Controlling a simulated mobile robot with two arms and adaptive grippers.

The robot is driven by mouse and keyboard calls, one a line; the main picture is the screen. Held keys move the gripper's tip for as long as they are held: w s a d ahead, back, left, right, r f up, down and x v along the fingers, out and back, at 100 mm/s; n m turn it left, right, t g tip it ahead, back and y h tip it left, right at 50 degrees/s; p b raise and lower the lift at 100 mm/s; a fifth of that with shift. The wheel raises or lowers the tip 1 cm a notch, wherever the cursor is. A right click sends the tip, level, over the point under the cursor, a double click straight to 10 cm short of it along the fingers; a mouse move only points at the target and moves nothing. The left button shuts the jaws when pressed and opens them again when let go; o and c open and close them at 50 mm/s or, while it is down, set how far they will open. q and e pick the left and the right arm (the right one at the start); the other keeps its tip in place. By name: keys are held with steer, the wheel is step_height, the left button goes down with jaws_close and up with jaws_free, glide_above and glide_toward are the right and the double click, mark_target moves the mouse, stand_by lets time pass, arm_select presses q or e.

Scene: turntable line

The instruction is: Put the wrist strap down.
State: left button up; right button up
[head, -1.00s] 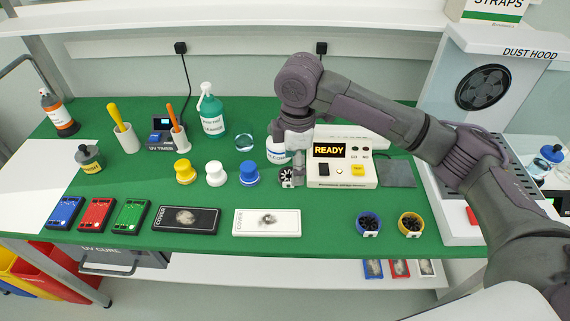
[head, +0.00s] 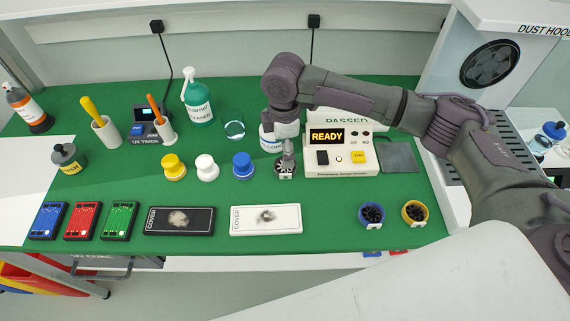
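A small black coiled item with a white tag (head: 285,171), which looks like the wrist strap, is at the green mat just left of the tester. My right gripper (head: 287,158) points straight down at it, its fingertips at the top of the coil. The fingers are small and overlap the coil, so I cannot tell whether they grip it or whether it rests fully on the mat. Two similar coils, one blue-rimmed (head: 364,211) and one yellow-rimmed (head: 423,208), lie at the front right. My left gripper is not in view.
The tester (head: 341,168) reads READY. Blue (head: 243,166), white (head: 207,168) and yellow (head: 173,168) spools stand to the left. A white cover (head: 285,220) lies in front. Mat between coil and cover is clear.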

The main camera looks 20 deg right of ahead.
steer(key=f, duration=0.2)
steer(key=f+p, duration=0.1)
steer(key=f, duration=0.1)
steer(key=shift+s+d+f, duration=0.1)
steer(key=shift+s+d, duration=0.05)
steer(key=shift+s, duration=0.05)
steer(key=shift+f, duration=0.5)
steer(key=c, duration=1)
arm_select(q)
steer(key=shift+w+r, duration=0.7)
